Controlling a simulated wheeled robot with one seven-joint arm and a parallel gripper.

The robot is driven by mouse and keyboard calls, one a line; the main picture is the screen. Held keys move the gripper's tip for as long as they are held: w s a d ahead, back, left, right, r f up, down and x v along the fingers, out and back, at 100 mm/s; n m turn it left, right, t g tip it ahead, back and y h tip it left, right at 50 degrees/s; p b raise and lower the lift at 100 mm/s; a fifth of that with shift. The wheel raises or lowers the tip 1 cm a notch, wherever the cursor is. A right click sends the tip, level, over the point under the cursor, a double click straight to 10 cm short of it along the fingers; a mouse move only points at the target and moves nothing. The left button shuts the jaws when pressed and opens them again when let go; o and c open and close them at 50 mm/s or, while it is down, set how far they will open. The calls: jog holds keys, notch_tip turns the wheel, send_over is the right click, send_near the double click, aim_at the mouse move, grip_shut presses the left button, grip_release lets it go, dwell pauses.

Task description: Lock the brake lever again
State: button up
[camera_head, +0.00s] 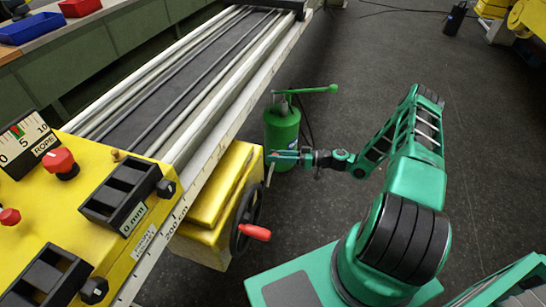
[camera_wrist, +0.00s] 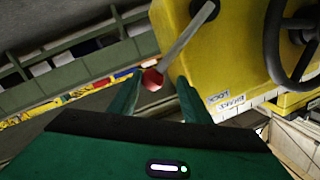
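The brake lever (camera_wrist: 188,34) is a grey rod with a red knob (camera_wrist: 152,79), running from a dark pivot on the yellow housing (camera_wrist: 228,60). Labels on the housing (camera_wrist: 230,101) appear to read BRAKE and LOCK, upside down in the wrist view. My gripper (camera_wrist: 159,80) is open, with one green finger on each side of the knob in that view. I cannot tell whether the fingers touch it or how deep the knob sits between them. In the head view my gripper (camera_head: 284,156) is beside the yellow housing (camera_head: 228,190), and the lever is only partly visible there.
A black handwheel (camera_head: 246,222) with a red handle (camera_head: 255,232) sticks out of the housing below the lever. A green pump-like canister (camera_head: 282,124) stands on the floor close behind my gripper. A long rail bench (camera_head: 215,130) runs along the left.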

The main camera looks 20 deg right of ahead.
jog(key=shift+v, duration=1.95)
jog(key=shift+w, duration=0.1)
jog(key=v, duration=1.3)
jog(key=shift+r, duration=0.15)
jog(key=shift+a, duration=0.15)
